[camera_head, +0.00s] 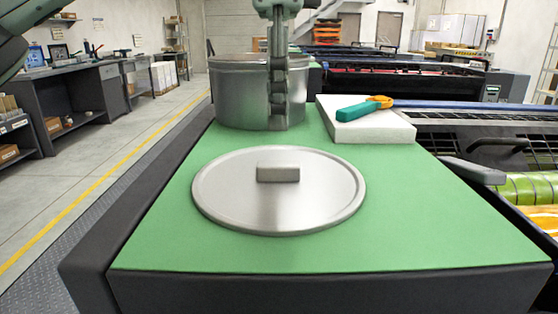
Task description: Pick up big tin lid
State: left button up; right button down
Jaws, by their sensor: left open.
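The big tin lid (235,205) is a round, brushed-metal disc with a raised rim and a small block handle (278,173) at its middle. It lies flat on the green table top (170,250), near the front. The big tin (238,100), a wide metal pot, stands upright behind the lid. My left gripper (279,112) points down in front of the tin's right part, beyond the lid and apart from it. It is open, seen nearly edge-on, and nothing shows between its fingers. Whether it touches the tin cannot be told. My right gripper is out of view.
A white block (368,125) with a teal and orange tool (365,108) on it sits at the back right of the table. A printing press (515,150) stands along the right side. The green surface around the lid is clear.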

aim_at(279, 163)
pick_arm(q)
jog(key=shift+d+f, duration=0.1)
jog(key=shift+f, duration=0.3)
jog(key=f, duration=0.2)
jog(key=shift+s+f, duration=0.3)
notch_tip(279, 163, down, 4)
jog(key=shift+w+r, duration=0.1)
jog(key=shift+r, duration=0.15)
jog(key=shift+f, duration=0.25)
jog(key=c, duration=0.8)
grip_shut()
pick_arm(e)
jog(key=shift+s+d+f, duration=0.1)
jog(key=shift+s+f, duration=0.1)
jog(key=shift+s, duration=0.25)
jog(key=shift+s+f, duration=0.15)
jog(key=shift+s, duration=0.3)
